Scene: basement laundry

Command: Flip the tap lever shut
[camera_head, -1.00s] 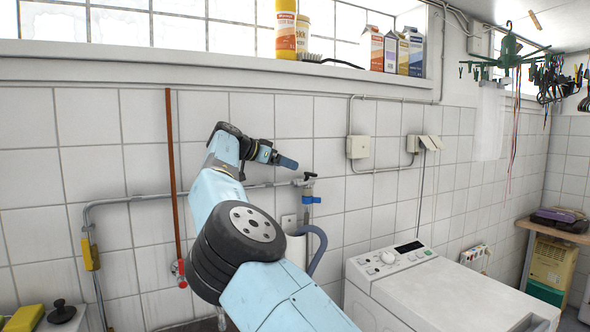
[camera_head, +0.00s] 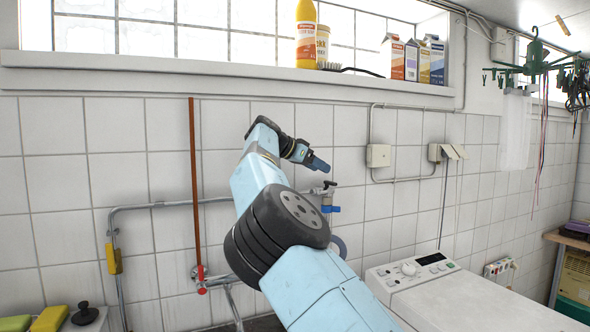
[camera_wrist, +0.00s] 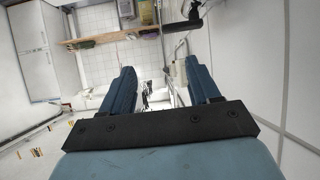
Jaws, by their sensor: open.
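A second wall tap (camera_head: 218,282) with a red handle (camera_head: 201,280) is lower left. A yellow lever-like piece (camera_head: 114,258) is on the left pipe. I cannot tell which lever is meant. My gripper (camera_head: 320,165) appears just above the black handle in the head view; depth is unclear and no contact shows. In the wrist view, my gripper (camera_wrist: 160,68) is open, with nothing between its fingers.
A white washing machine (camera_head: 450,296) stands at the lower right. A red vertical pipe (camera_head: 194,180) runs down the tiled wall. Wall boxes (camera_head: 378,155) are right of the gripper. Bottles and cartons (camera_head: 412,60) line the window ledge above.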

